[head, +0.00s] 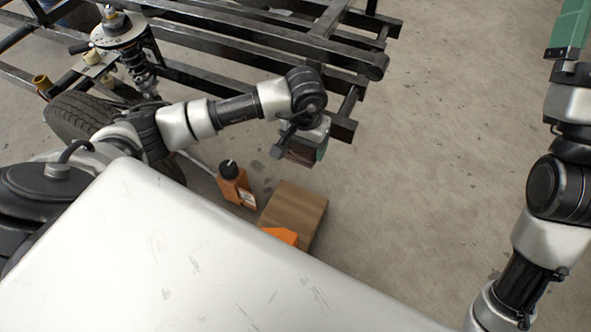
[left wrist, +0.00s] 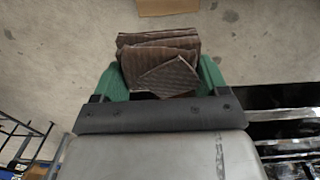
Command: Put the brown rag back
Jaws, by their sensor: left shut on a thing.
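The brown rag (left wrist: 160,62) is folded, with a dark ribbed surface, and sits between the green fingers of my left gripper (left wrist: 161,78). My left gripper is shut on it. In the head view the rag (head: 298,151) hangs under the left wrist, above the floor and beyond the brown box, apart from it. The green fingers of my right gripper (head: 570,28) show at the top right edge. They are cut off by the frame, so whether it is open or shut cannot be told.
A brown box (head: 298,208) stands on the floor with an orange item (head: 281,236) beside it. A dark metal frame (head: 250,60) with a wheel (head: 77,114) lies behind my left arm. The floor at centre right is clear.

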